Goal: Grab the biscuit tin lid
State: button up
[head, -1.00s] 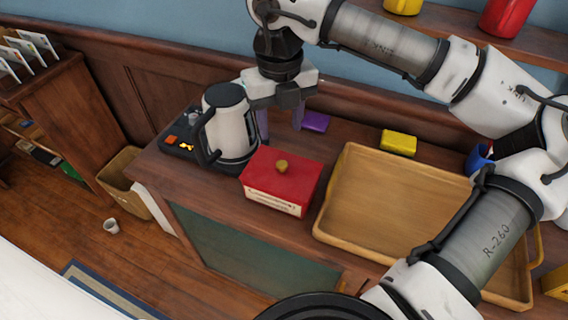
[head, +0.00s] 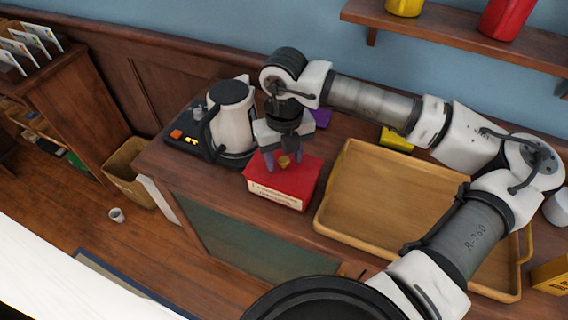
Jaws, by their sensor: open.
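The biscuit tin is a box with a red lid (head: 305,177) and a cream, printed front (head: 273,195). It stands on the wooden counter. A small gold knob (head: 284,161) sits on top of the lid. My gripper (head: 283,158) is open, pointing down over the lid, with its fingers on either side of the knob or just behind it. I cannot tell whether the fingers touch the knob or lid. My wrist and fingers hide the back part of the lid.
A white and black kettle (head: 232,118) stands close on the left of the tin. A wooden tray (head: 385,200) lies just to its right. A yellow box (head: 396,140) and a purple item (head: 321,118) are behind. A wall shelf (head: 450,35) with pots is above.

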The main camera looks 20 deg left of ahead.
jog(key=shift+c, duration=0.2)
grip_shut()
jog(key=shift+r, duration=0.1)
